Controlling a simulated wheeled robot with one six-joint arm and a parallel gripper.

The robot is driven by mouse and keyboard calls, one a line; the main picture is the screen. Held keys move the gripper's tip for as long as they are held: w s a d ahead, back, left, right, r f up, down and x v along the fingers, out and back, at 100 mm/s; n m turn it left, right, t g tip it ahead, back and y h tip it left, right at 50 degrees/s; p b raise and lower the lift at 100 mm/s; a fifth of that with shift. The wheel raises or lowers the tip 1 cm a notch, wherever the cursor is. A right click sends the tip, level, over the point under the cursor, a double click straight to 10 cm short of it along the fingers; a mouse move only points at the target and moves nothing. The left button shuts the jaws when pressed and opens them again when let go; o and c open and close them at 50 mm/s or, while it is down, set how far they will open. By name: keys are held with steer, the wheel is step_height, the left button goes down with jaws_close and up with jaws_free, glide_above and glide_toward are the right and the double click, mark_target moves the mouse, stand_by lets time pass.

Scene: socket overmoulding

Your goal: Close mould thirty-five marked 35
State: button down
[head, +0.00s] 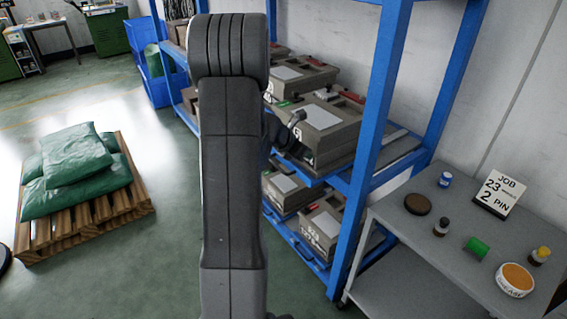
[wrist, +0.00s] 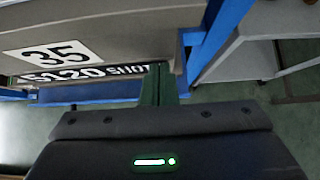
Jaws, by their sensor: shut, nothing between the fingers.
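Mould thirty-five (wrist: 130,30) is a grey-beige block with a white plate marked 35 (wrist: 53,56) at the upper left of the wrist view. White lettering reading 5120 SHOT runs just below the plate. My gripper (wrist: 158,80) is shut and empty, its dark green fingers close together at the mould's front, near the right end of the lettering. I cannot tell whether they touch the mould. In the head view, my arm hides part of a grey-beige mould (head: 328,118) on the rack's middle shelf, beside the wrist; its number is not readable there.
A blue rack (head: 375,110) holds other moulds above and below (head: 321,228). Its front post stands right of the arm. A grey table (head: 418,238) with a job card (head: 498,193) and small pots is at right. A pallet (head: 95,218) with green sacks stands at left; floor between is clear.

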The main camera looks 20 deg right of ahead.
mark_target(339, 137)
steer(key=w+d+p, duration=0.1)
steer(key=d, duration=0.3)
steer(key=w+d+p, duration=0.1)
steer(key=w+d, duration=0.1)
steer(key=d, duration=0.3)
steer(key=w+d+p, duration=0.1)
steer(key=d, duration=0.3)
steer(key=shift+w+d+p, duration=0.3)
steer(key=shift+d+p, duration=0.1)
steer(key=shift+r, duration=0.1)
steer(key=shift+d+r, duration=0.1)
